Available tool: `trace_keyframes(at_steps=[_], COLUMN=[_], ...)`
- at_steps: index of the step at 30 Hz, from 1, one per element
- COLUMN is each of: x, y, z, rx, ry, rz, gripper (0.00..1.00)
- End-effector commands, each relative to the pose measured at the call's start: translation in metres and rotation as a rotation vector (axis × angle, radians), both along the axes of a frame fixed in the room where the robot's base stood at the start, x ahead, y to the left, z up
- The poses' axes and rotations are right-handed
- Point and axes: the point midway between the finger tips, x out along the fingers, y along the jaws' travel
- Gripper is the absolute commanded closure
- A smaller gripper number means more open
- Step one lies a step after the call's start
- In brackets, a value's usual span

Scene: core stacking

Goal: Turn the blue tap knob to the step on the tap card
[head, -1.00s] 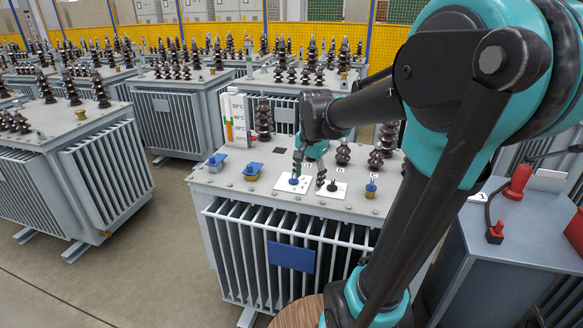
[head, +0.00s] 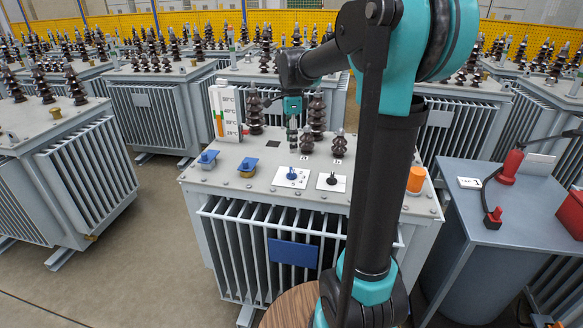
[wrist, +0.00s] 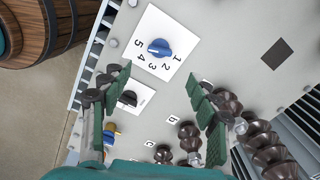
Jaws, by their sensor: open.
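The blue tap knob (head: 291,174) sits on a white dial plate on the grey transformer's top (head: 225,183). In the wrist view the knob (wrist: 159,48) has the numbers 1 to 5 around one side; I cannot tell which number it points to. My gripper (head: 292,127) is open and empty, above the transformer top and behind the knob in the head view. In the wrist view its fingers (wrist: 160,92) stand wide apart, with the knob beyond them. A small white card (head: 469,183) lies on the side cabinet; its marking is too small to read, and I cannot tell whether it is the tap card.
A black knob (head: 332,180) sits on a white plate beside the blue one. Brown insulators (head: 316,112), a temperature scale (head: 226,112), blue-capped fittings (head: 248,165) and an orange cylinder (head: 416,179) stand on the transformer. A cabinet (head: 520,220) stands at right.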

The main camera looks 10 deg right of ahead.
Motion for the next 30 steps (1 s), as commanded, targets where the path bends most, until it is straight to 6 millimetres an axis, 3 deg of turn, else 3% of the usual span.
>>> trace_keyframes(at_steps=[9, 15, 21, 30], x=[0.000, 0.000, 0.000, 0.000], y=[0.000, 0.000, 0.000, 0.000], z=[-0.063, -0.091, -0.103, -0.104], rx=[0.000, 0.000, 0.000, 0.000], ry=[0.000, 0.000, 0.000, 0.000], rz=[0.001, 0.001, 0.001, 0.001], gripper=[0.40, 0.40, 0.40, 0.42])
